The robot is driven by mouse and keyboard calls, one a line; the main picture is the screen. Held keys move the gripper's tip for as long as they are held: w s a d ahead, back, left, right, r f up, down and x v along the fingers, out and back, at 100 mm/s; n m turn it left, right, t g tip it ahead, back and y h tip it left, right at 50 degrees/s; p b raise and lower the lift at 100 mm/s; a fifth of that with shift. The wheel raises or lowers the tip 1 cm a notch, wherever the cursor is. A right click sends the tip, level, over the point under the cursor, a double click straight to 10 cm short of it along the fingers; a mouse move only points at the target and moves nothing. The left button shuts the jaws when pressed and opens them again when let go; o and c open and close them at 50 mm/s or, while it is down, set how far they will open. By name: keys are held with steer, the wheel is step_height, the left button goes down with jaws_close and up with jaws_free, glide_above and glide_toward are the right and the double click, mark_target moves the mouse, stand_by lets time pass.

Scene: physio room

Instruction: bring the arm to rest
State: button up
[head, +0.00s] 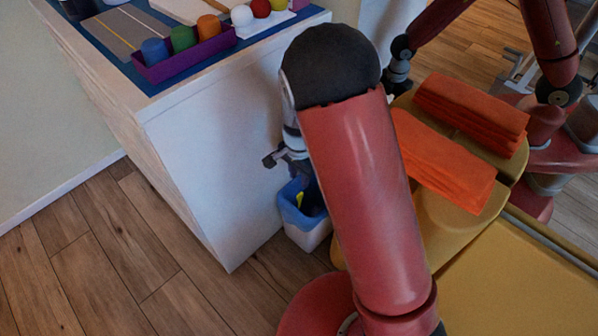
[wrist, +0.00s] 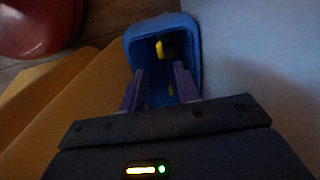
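My gripper (wrist: 160,72) is open, its two purple fingers apart with nothing held between them. It points down at a blue-lined bin (wrist: 133,48), which has small yellow items (wrist: 160,48) inside. In the head view my red arm link crosses the middle of the picture and hides most of the gripper. The bin (head: 294,213) there stands on the floor beside the white cabinet, partly hidden by my arm. I cannot tell the exact height of the fingertips above the bin.
The white cabinet (head: 205,155) stands close left of my arm. On it are a purple tray (head: 190,58) of coloured cylinders and several balls. At right, folded orange towels (head: 445,160) lie on a yellow padded table (head: 515,285). Wooden floor (head: 110,255) is free at lower left.

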steer(key=shift+r, duration=0.1)
steer(key=s+d+r+n+t+y, duration=0.15)
steer(key=s+d+r, duration=0.25)
steer(key=r, duration=0.6)
steer(key=s+d+r+n+t, duration=0.1)
steer(key=s+d+r+n, duration=0.2)
steer(key=r, duration=0.6)
steer(key=s+d+r+n+t, duration=0.1)
steer(key=s+d+r+n, duration=0.1)
steer(key=s, duration=0.5)
steer(key=s+d+r+n+t+h, duration=0.1)
steer(key=s+d+r+n+t, duration=0.1)
steer(key=s+d+r, duration=0.3)
steer(key=shift+s+r, duration=0.75)
steer(key=shift+s, duration=0.5)
